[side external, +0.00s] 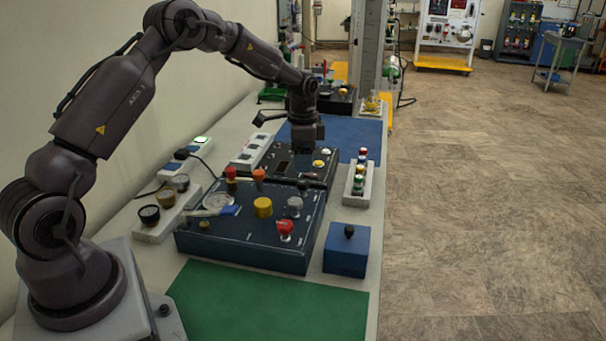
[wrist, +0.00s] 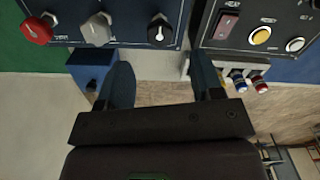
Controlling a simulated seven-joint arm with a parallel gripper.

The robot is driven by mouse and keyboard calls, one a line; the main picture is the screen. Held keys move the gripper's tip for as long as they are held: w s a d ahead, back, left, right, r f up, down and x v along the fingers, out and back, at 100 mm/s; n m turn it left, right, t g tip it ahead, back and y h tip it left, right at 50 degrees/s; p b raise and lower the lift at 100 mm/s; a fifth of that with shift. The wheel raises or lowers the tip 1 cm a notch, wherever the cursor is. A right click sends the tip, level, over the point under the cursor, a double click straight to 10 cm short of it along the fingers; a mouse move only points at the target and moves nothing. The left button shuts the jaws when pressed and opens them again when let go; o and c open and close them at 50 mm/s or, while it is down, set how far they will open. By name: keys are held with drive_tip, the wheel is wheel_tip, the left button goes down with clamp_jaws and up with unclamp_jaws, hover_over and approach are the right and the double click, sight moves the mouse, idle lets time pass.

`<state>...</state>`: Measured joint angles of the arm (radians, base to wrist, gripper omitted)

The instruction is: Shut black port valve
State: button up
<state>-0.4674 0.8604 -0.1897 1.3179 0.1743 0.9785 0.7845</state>
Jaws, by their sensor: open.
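A small black knob (side external: 303,187) sits at the far right corner of the near dark blue panel (side external: 245,255), past the grey and red knobs. It also shows at the top of the wrist view (wrist: 160,31), with a pale mark on it. Another black knob (side external: 350,231) stands on a separate blue box (side external: 345,258); I cannot tell from the pictures which is the port valve. My gripper (side external: 306,149) is above the second panel, pointing down. In the wrist view its two fingers are apart and empty (wrist: 161,78).
The panel also carries a red knob (side external: 285,228), a grey knob (side external: 295,204) and a yellow knob (side external: 263,207). The second dark panel (wrist: 270,25) lies beside it with buttons. A rack of coloured pieces (side external: 358,182) stands right. The green mat (side external: 270,307) is clear.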

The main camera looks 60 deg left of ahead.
sight(303, 181)
wheel_tip(303, 181, up, 7)
drive_tip(key=shift+f, duration=0.15)
idle(0.4)
drive_tip(key=s+d+r+n+t, duration=0.2)
drive_tip(key=s+d+r, duration=0.2)
drive_tip(key=s, duration=0.5)
drive_tip(key=s+d+r+n+t, duration=0.1)
drive_tip(key=s+d+r+n, duration=0.1)
drive_tip(key=s+d+r, duration=0.3)
drive_tip(key=s+d+r+n+t, duration=0.2)
drive_tip(key=s+d+r, duration=0.2)
drive_tip(key=s+d, duration=0.4)
drive_tip(key=s, duration=0.6)
drive_tip(key=shift+d+r+t, duration=0.2)
drive_tip(key=shift+r+t, duration=0.05)
drive_tip(key=shift+t, duration=0.05)
